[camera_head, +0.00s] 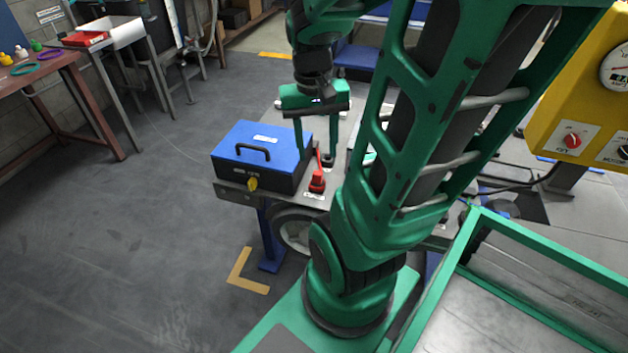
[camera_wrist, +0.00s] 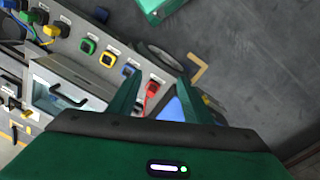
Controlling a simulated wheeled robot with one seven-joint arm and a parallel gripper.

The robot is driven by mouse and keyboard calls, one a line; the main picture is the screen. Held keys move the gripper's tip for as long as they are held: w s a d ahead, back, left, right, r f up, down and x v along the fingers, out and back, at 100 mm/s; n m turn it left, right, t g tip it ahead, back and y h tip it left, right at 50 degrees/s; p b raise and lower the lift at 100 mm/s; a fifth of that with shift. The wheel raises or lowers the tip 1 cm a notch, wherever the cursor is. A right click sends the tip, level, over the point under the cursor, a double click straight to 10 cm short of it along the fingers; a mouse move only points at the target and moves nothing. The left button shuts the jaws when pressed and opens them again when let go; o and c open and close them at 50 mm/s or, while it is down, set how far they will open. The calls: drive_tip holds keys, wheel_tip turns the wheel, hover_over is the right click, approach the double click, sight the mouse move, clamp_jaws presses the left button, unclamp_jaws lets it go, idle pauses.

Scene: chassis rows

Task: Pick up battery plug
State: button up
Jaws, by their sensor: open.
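A red plug (camera_head: 317,183) with a raised red lever or lead stands on the grey chassis deck, right beside the blue-topped battery box (camera_head: 262,143). Its small label is too small to read. My gripper (camera_head: 316,150) points down above the deck, open and empty, its fingers above and behind the red plug. In the wrist view, the red plug (camera_wrist: 151,91) shows between the fingers of my gripper (camera_wrist: 158,84), apart from both. A strip of the blue battery box (camera_wrist: 174,108) shows beside the right finger.
A yellow plug (camera_head: 252,184) sits at the box's front. A black knob-like part (camera_head: 327,160) stands behind the red plug. Several coloured sockets line the deck in the wrist view, including a green one (camera_wrist: 88,46). A yellow control panel (camera_head: 590,100) stands at right. The floor at left is clear.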

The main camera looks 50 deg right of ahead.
drive_tip(key=w+d+f+m, duration=0.5)
drive_tip(key=w+d+f, duration=0.3)
drive_tip(key=d+f, duration=0.4)
hover_over(317, 173)
drive_tip(key=shift+y, duration=0.3)
drive_tip(key=f, duration=0.5)
drive_tip(key=shift+s+f, duration=0.15)
drive_tip(key=shift+s, duration=0.25)
drive_tip(key=shift+w+d+f, duration=0.1)
drive_tip(key=shift+w+f, duration=0.1)
drive_tip(key=shift+f, duration=1.2)
drive_tip(key=shift+w+f, duration=0.15)
drive_tip(key=shift+f, duration=1.2)
clamp_jaws()
